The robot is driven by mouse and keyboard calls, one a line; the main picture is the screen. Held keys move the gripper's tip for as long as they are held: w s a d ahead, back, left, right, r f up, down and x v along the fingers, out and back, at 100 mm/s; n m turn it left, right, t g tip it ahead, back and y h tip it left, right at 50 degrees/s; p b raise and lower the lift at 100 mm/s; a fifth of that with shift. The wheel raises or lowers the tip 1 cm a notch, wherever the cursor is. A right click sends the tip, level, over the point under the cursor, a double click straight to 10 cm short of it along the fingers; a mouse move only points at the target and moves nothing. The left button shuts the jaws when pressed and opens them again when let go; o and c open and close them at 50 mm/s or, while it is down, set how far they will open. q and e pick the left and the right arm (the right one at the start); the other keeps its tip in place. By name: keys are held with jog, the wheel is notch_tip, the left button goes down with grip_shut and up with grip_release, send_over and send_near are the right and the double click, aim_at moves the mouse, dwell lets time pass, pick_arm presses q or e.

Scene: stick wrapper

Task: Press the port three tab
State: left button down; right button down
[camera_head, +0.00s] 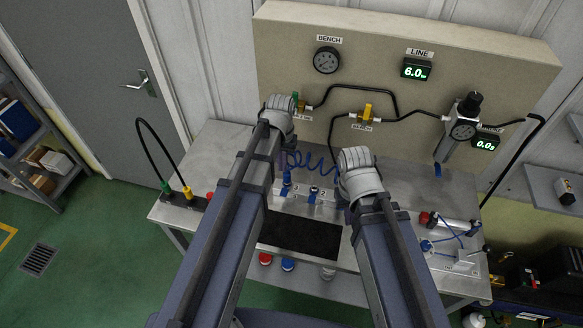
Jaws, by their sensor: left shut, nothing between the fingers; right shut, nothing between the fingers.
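A row of blue push-in fittings stands on the bench behind the dark mat, with one fitting (286,182) at the left and another (312,194) beside it. I cannot read port numbers, and the right end of the row is partly hidden by my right gripper, so I cannot tell which tab is port three. My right gripper (356,157) is shut and empty, above and behind the row's right end. I cannot see whether either touches anything.
A coiled blue hose (318,163) runs between the grippers. A beige panel (465,60) with a gauge (327,60), a yellow valve (367,112) and a regulator (463,130) stands behind. Red and blue buttons (288,265) line the front. A cylinder (455,226) sits right.

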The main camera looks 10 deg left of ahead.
aim_at(284, 192)
pick_arm(q)
jog(key=shift+w+r, duration=0.25)
jog(key=shift+w, duration=0.15)
pick_arm(e)
jog(key=shift+d+r, duration=0.2)
jog(key=shift+r, duration=0.05)
jog(key=shift+f, duration=0.1)
